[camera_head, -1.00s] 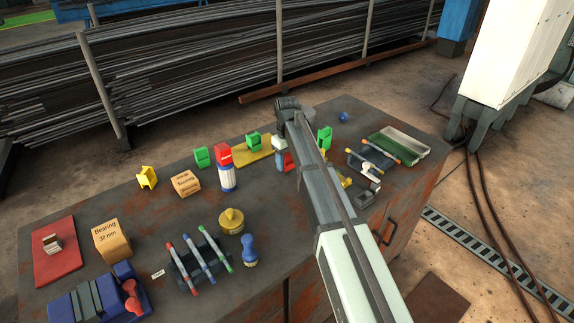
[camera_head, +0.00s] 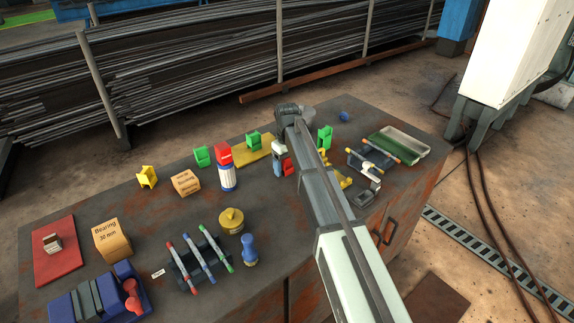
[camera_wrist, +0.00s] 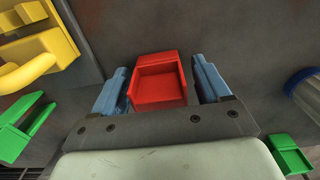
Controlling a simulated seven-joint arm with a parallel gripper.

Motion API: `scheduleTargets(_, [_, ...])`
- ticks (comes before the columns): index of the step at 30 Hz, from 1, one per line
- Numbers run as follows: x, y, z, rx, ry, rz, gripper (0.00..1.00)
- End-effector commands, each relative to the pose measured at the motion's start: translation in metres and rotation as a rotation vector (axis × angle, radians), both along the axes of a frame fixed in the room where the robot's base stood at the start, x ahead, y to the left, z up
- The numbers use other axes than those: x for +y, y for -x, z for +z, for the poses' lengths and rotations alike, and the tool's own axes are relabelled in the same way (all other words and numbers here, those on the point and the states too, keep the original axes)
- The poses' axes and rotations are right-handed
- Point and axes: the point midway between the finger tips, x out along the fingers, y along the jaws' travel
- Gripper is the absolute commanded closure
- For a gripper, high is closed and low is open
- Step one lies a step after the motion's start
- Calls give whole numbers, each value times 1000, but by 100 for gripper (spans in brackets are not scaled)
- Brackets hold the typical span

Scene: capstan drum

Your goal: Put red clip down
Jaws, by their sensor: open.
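The red clip (camera_wrist: 158,82) sits between the two blue fingers of my gripper (camera_wrist: 159,66) in the wrist view. The fingers are open, with a gap at each side of the clip. In the head view the red clip (camera_head: 288,165) shows just right of the blue finger of my gripper (camera_head: 279,161), low over the dark bench top. My arm partly covers this spot. Whether the clip rests fully on the bench is hard to tell.
Green clips (camera_head: 254,141) (camera_head: 325,137) stand nearby. A yellow part (camera_wrist: 40,50) is close at left in the wrist view. A green tray (camera_head: 398,146) lies right.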

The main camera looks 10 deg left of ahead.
Motion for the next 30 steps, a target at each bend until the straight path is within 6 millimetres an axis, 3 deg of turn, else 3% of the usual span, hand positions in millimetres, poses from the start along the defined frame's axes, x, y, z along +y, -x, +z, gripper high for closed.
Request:
scheduleTargets(8, [0, -1, 13, -2, -1, 0, 24])
scheduleTargets(21, [0, -1, 88, -2, -1, 0, 24])
scheduleTargets(30, [0, 0, 119, -1, -1, 0, 24])
